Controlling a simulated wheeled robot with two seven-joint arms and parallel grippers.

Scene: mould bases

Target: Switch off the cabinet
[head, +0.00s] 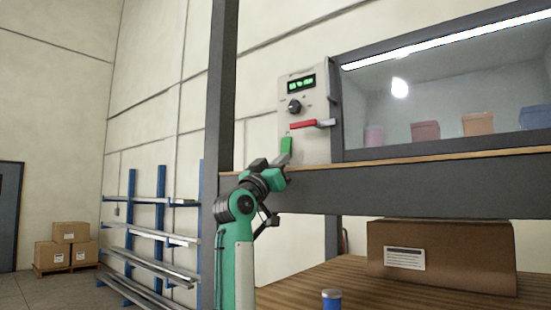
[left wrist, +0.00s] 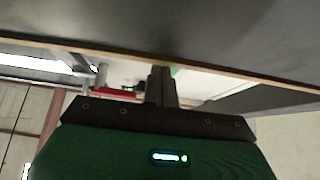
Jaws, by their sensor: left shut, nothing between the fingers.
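The cabinet's control panel (head: 305,115) is pale and upright, left of the glass window. It has a lit green display (head: 300,83), a black knob (head: 295,106) and a red lever handle (head: 303,125) lying about level. A green switch or tag (head: 286,146) is low on the panel. My left gripper (head: 285,160) is just below the green part, shut and empty; whether it touches cannot be told. In the left wrist view the shut fingers (left wrist: 161,85) point up past the shelf edge, with the red handle (left wrist: 115,92) to their left. My right gripper is not seen.
The cabinet window (head: 450,90) shows several coloured containers inside. A wooden ledge and dark beam (head: 400,185) run below it, close to my left arm. A cardboard box (head: 440,255) and a blue can (head: 331,299) stand on the lower table. A dark post (head: 220,100) rises at the left.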

